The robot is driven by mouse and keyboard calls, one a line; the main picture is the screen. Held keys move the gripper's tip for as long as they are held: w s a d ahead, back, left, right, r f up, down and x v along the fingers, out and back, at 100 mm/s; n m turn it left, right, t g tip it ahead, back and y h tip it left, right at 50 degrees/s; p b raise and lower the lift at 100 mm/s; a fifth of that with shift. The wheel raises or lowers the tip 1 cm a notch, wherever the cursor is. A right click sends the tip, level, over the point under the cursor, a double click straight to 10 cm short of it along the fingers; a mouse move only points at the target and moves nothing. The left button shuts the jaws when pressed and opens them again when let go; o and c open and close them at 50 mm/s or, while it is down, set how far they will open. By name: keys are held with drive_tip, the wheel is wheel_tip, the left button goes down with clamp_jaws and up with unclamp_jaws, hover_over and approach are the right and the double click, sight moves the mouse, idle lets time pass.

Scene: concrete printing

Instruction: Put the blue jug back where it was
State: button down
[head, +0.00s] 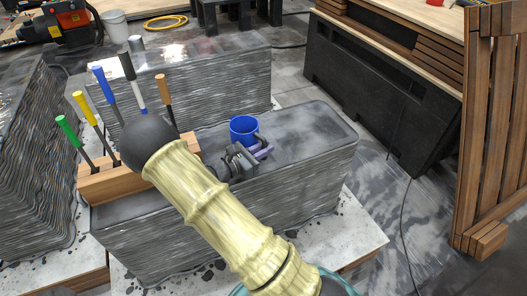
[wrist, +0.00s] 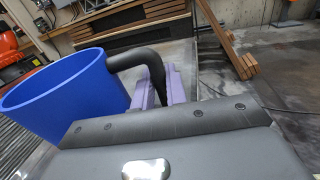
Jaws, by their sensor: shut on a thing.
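The blue jug (head: 243,129) is upright on, or just above, the top of the grey layered concrete block (head: 310,128) in the head view; I cannot tell whether its base touches. My gripper (head: 262,151) is at the jug's near right side. In the wrist view the blue jug (wrist: 70,95) fills the left, with its open rim up. Its dark handle (wrist: 130,55) curves out to the right. The purple fingers of my gripper (wrist: 158,85) are shut on that handle. My arm hides part of the block's front and top.
A wooden holder (head: 110,186) with several colour-handled tools stands on the block's left end. Another layered concrete block (head: 210,85) is behind. The block's top right of the jug is clear. A wooden slatted panel (head: 490,130) stands at the far right.

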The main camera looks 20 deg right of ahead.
drive_tip(key=shift+f, duration=0.3)
drive_tip(key=c, duration=1.4)
unclamp_jaws()
drive_tip(key=shift+c, duration=0.2)
drive_tip(key=shift+a+r, duration=0.1)
drive_tip(key=p+v, duration=0.2)
drive_tip(key=v, duration=0.9)
drive_tip(key=shift+a, duration=0.4)
drive_tip(key=shift+s+d, duration=0.1)
